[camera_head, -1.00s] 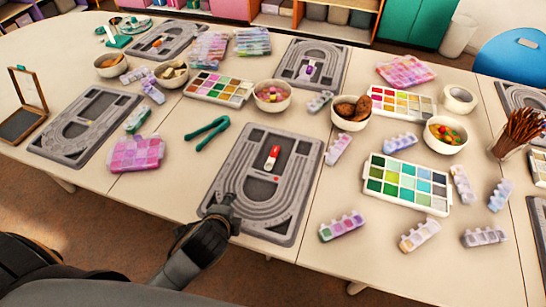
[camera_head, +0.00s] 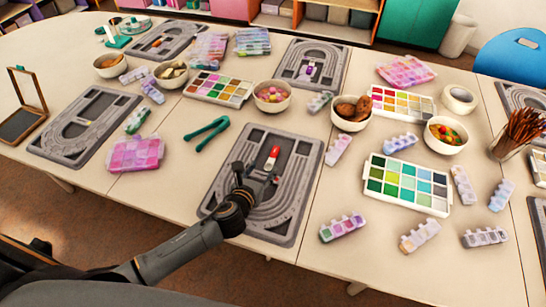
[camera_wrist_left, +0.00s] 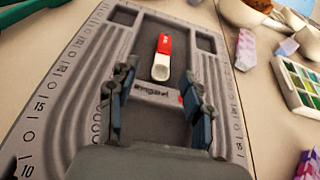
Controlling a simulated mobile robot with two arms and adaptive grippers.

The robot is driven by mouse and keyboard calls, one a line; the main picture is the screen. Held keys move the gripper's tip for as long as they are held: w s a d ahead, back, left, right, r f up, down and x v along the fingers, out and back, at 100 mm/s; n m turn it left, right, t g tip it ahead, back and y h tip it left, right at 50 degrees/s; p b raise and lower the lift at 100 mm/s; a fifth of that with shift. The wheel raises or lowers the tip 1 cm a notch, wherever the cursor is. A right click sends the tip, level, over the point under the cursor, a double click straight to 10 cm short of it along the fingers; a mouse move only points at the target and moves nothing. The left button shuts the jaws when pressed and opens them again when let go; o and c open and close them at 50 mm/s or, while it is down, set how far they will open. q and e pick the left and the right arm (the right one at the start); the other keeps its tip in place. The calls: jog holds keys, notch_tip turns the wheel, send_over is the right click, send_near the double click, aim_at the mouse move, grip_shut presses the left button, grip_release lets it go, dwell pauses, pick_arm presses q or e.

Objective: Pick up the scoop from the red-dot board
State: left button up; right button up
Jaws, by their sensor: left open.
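The scoop (camera_head: 272,158), with a red handle and a white bowl end, lies in the central recess of the grey bead board (camera_head: 240,222) at the table's front edge. In the left wrist view the scoop (camera_wrist_left: 162,58) lies with its white end toward me. A small red dot (camera_wrist_left: 180,100) shows on the board. My left gripper (camera_head: 258,175) is open and empty above this board, on the near side of the scoop. In the left wrist view its two fingers (camera_wrist_left: 159,82) stand apart, with the scoop beyond and between their tips. My right gripper is not in view.
Green tongs (camera_head: 207,131) and a pink bead box (camera_head: 135,154) lie left of the board. A palette of green and blue paints (camera_head: 408,205) lies to the right. Other grey boards, such as one at left (camera_head: 48,147), surround it.

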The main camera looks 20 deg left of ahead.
aim_at(271, 160)
pick_arm(q)
jog(key=x, duration=0.6)
jog(key=shift+d+f, duration=0.35)
jog(key=c, duration=1)
